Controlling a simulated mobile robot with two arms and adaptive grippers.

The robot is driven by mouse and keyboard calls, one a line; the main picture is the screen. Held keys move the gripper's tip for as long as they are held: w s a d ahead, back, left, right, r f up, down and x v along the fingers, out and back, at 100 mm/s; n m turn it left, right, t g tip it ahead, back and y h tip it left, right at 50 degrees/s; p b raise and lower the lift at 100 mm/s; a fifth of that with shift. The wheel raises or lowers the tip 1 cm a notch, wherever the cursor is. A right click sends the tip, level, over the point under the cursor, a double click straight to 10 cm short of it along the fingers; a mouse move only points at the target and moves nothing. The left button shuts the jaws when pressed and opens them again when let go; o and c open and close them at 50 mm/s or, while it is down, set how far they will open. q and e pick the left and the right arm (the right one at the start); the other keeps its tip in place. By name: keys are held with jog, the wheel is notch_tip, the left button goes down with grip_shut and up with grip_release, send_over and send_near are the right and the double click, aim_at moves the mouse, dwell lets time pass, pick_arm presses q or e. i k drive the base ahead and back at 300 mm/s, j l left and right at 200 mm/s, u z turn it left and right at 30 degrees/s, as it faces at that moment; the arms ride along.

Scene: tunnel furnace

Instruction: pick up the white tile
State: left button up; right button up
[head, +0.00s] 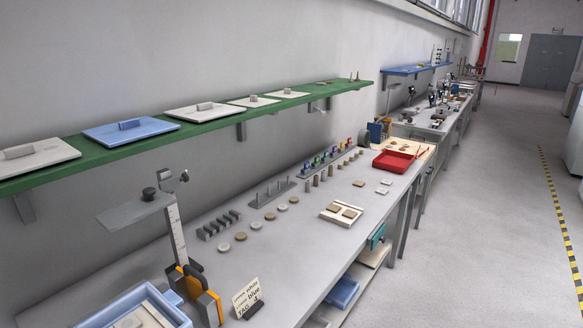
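Two small flat white pieces lie on the grey bench near its front edge: one white tile (387,182) and another white tile (382,191) just in front of it. They lie flat and apart from each other. Larger white plates with grips sit on the green shelf, such as the white plate (193,113). I cannot tell which white piece is the task's tile. Neither of my grippers is in view.
A red tray (395,161) stands beyond the small tiles. Small discs, pegs and grey blocks (217,225) stand along the bench. A gauge stand (176,233), a label card (246,298) and a blue bin (140,306) are nearest. The floor (470,235) to the right is free.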

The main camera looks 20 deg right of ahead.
aim_at(380, 191)
jog(key=z, duration=1.2)
jog(key=u, duration=1.75)
jog(key=z, duration=1.75)
jog(key=i+l+u, duration=0.1)
jog(key=i+l, duration=0.35)
jog(key=i+l+u, duration=0.1)
jog(key=i+l, duration=0.35)
jog(key=i+l+u, duration=0.15)
jog(key=i+l, duration=0.25)
jog(key=l, duration=0.15)
jog(key=i+l+u, duration=0.1)
jog(key=i+l, duration=0.3)
jog(key=l, duration=0.15)
